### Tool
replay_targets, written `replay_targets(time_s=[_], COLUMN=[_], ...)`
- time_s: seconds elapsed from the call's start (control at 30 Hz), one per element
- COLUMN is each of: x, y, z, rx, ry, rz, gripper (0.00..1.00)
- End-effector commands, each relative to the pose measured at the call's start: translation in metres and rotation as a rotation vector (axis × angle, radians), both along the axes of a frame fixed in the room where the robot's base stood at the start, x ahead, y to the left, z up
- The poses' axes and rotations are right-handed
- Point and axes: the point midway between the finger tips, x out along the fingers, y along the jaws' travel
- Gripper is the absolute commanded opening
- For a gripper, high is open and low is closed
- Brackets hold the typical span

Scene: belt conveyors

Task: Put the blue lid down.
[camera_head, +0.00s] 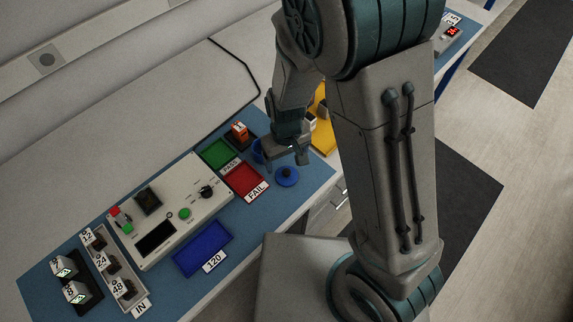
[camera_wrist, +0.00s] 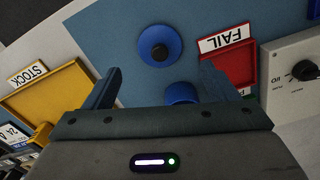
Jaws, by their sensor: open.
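The blue lid (camera_head: 287,176) is a round disc with a dark knob, lying on the blue work surface near its front edge. In the wrist view the lid (camera_wrist: 160,45) lies flat beyond my fingertips, with a gap between. My gripper (camera_head: 287,161) is open and empty, just behind the lid in the head view. In the wrist view its two fingers (camera_wrist: 159,82) stand wide apart. A blue round container (camera_wrist: 181,93) sits between the fingers' bases, partly hidden by the gripper body. In the head view it is mostly hidden behind my gripper.
Left of the lid are the red FAIL tray (camera_head: 245,181) and green PASS tray (camera_head: 218,153). A control box (camera_head: 175,205) and dark blue tray (camera_head: 203,249) lie farther left. A yellow STOCK tray (camera_wrist: 50,100) is opposite.

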Motion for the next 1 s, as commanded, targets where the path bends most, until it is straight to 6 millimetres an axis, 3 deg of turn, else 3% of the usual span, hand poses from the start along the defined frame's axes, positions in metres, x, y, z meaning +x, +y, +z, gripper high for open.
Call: replay_targets(time_s=[0.1, 0.3, 0.67, 0.83, 1.0], x=[0.001, 0.001, 0.001, 0.003, -0.002], y=[0.001, 0.001, -0.002, -0.025, -0.071], z=[0.023, 0.048, 0.060, 0.089, 0.138], rx=[0.003, 0.002, 0.004, 0.046, 0.099], ry=[-0.004, -0.002, -0.002, -0.024, -0.077], rz=[0.002, 0.000, -0.008, -0.078, -0.201], gripper=[0.80, 0.80, 0.80, 0.80, 0.80])
